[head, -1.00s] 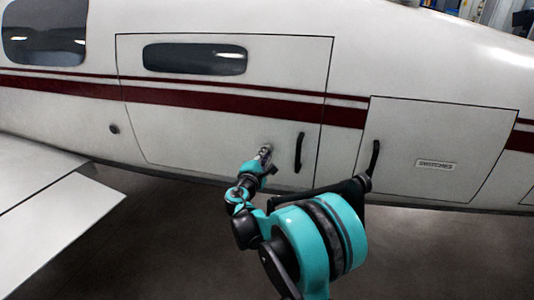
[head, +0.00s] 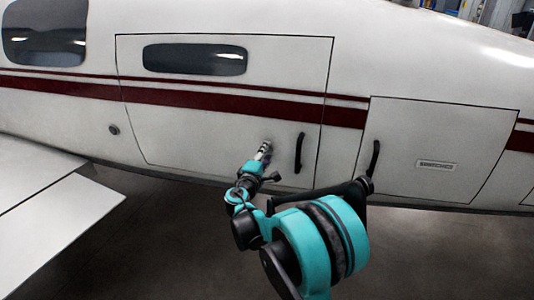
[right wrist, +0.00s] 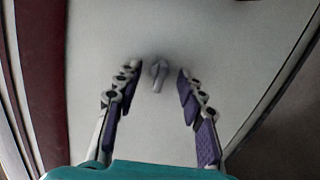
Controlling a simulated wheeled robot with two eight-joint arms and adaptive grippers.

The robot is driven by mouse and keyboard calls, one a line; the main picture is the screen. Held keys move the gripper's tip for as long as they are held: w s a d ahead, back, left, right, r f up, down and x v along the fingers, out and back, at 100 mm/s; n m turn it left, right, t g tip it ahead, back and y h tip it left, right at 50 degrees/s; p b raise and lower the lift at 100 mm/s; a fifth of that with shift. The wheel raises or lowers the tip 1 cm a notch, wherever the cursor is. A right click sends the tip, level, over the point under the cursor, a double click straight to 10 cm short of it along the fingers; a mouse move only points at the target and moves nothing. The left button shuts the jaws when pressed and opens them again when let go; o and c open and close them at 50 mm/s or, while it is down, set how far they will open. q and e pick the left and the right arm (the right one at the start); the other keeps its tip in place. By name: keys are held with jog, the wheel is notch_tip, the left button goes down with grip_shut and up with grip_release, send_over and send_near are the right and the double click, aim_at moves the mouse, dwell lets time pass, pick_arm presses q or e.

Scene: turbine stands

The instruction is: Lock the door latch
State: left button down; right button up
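The door (head: 210,115) is a white panel in the aircraft side, flush within its dark outline in the head view. The latch (right wrist: 158,74) is a small grey lever on a round base in the right wrist view. It lies between and just beyond the fingertips of my right gripper (right wrist: 155,79), with a gap on both sides. My right gripper is open and holds nothing. In the head view my right gripper (head: 263,151) is at the door's lower right part and largely covers the latch. My left gripper is not in view.
A black handle (head: 299,153) stands out just right of my right gripper. Another black handle (head: 374,158) is on the smaller labelled panel (head: 437,140) further right. The wing (head: 50,215) reaches out at lower left. Dark floor is below.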

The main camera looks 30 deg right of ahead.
jog(key=shift+a, duration=0.1)
jog(key=v, duration=0.5)
dwell(0.3)
jog(key=shift+s, duration=0.1)
jog(key=s+a+f+m+g+y, duration=0.1)
jog(key=s+a+f+m+y, duration=0.2)
jog(key=s+a, duration=0.3)
jog(key=s+a+f+m+g+y, duration=0.2)
jog(key=s+a+y, duration=0.4)
jog(key=s, duration=0.6)
jog(key=s+a+f+m+g+y, duration=0.1)
jog(key=s+a+f+m+y, duration=0.2)
jog(key=s+a+f, duration=0.3)
jog(key=s+a+y, duration=0.1)
jog(key=s+a, duration=0.1)
jog(key=s, duration=0.1)
jog(key=shift+s+m+g+y, duration=0.3)
jog(key=shift+m+y, duration=0.1)
jog(key=shift+f, duration=0.15)
jog(key=shift+c, duration=0.6)
